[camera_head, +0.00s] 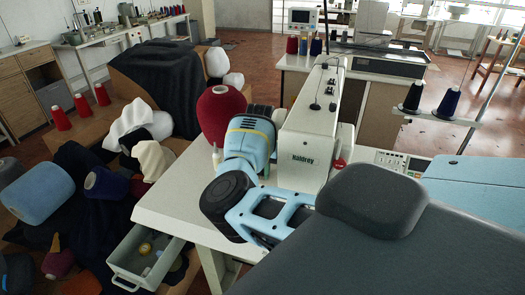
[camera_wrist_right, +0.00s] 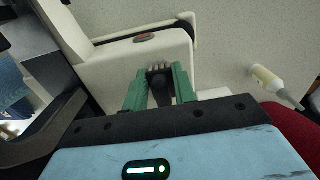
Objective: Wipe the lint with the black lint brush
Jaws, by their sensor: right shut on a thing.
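My right arm (camera_head: 248,140) reaches across the white sewing table to the front of the sewing machine (camera_head: 312,140); its fingers are hidden in the head view. In the right wrist view, the green fingers of my right gripper (camera_wrist_right: 160,74) are shut on the black lint brush (camera_wrist_right: 161,91). A short row of pale bristles or tips shows at the brush's far end, close to the white machine body (camera_wrist_right: 120,55). I cannot tell whether the brush touches the machine. No lint can be made out in either view. My left gripper is not in view.
A red thread cone (camera_head: 221,112) stands beside my right arm. An open drawer (camera_head: 146,262) sticks out under the table's left edge. The table's left front (camera_head: 178,205) is clear.

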